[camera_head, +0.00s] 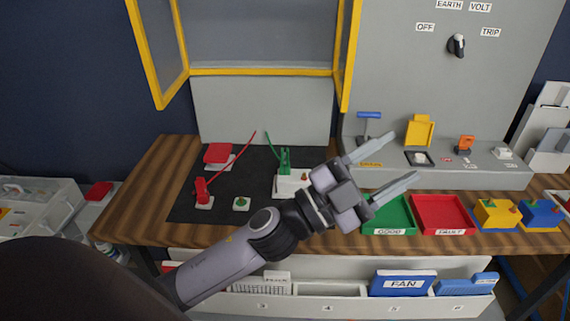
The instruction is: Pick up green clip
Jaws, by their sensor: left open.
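The green clip (285,160) stands upright on a white block on the black mat (240,165), with a green wire rising from it to the left. My left gripper (403,160) is open and empty, its two fingers pointing right above the right part of the bench. It is to the right of the green clip and apart from it. My left forearm crosses in front of the mat's lower edge and the gripper body hides part of the white block's right side. My right gripper does not show.
A red clip (202,190) with a red wire stands on the mat's left. A green tray (392,217) and a red tray (441,214) lie at the right, beside yellow (495,214) and blue (541,213) boxes. A yellow-framed guard (262,72) stands open behind the mat.

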